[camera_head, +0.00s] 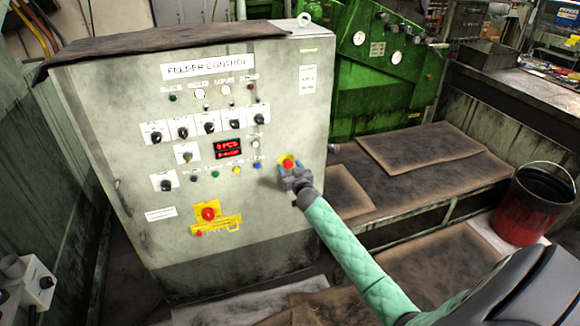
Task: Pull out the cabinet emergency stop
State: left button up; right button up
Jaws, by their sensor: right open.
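The feeder control cabinet (120,125) stands upright at the left centre, its labelled front panel facing me. A red emergency stop button on a yellow backing (288,161) sits near the panel's right edge. My right gripper (288,170) is at this button, its fingers just below and around its lower part; it hides some of the backing. I cannot tell whether the fingers touch the button. The right gripper is open. A red rotary switch on a yellow plate (208,213) is lower on the panel. My left gripper is not in view.
Several black knobs, coloured push buttons and a red display (228,148) cover the panel. A brown cloth (150,45) lies on the cabinet top. A green machine (390,75) stands behind. A red and black bucket (535,205) stands at the right.

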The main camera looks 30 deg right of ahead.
jog(key=shift+w, duration=0.2)
jog(key=c, duration=1.1)
jog(key=shift+s+a+f, duration=0.1)
jog(key=shift+s+f, duration=0.05)
jog(key=shift+s, duration=0.3)
jog(key=o, duration=0.9)
jog(key=shift+o, duration=1)
jog(key=shift+s, duration=0.1)
